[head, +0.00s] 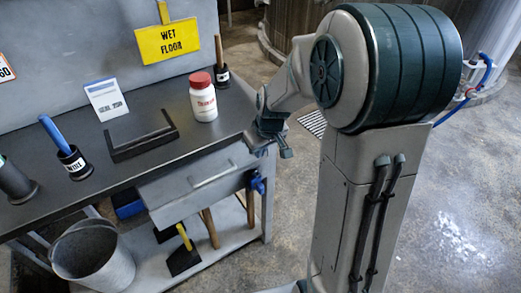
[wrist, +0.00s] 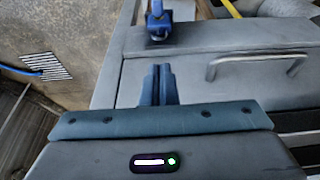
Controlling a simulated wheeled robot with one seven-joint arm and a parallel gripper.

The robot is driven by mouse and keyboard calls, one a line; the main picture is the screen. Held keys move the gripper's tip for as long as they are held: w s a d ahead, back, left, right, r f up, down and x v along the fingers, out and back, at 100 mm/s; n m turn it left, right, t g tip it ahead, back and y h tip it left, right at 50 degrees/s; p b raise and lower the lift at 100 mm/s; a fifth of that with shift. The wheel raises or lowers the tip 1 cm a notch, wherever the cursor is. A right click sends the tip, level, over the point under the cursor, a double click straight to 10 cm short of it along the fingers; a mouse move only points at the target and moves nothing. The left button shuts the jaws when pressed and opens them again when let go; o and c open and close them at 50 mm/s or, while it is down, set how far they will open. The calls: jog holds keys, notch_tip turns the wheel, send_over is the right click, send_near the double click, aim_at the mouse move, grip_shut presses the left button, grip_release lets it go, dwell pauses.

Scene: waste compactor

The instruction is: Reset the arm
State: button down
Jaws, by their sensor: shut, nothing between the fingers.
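My gripper (head: 274,149) hangs off the right end of the workbench (head: 160,152) in the head view, at about the height of its top. My arm is bent, with the wrist pointing down beside the bench. In the wrist view the two dark blue fingers of my gripper (wrist: 158,85) are together, with nothing held between them. Beyond them is the grey drawer front with its metal handle (wrist: 258,62). A blue fitting (wrist: 158,22) stands past the fingertips, apart from them; it also shows in the head view (head: 257,184).
On the bench stand a white bottle with a red lid (head: 203,98), a card (head: 105,99), a dark holder (head: 142,142) and tool cups. A metal bucket (head: 92,254) is at lower left. A floor grate (head: 313,123) lies behind. Open floor is on the right.

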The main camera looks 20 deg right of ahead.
jog(key=s+r+m+h+p, duration=0.1)
jog(key=s+r+m+p, duration=0.2)
jog(key=s+r+p, duration=0.8)
jog(key=s+r, duration=0.9)
jog(key=shift+r+m, duration=0.2)
jog(key=shift+m, duration=0.2)
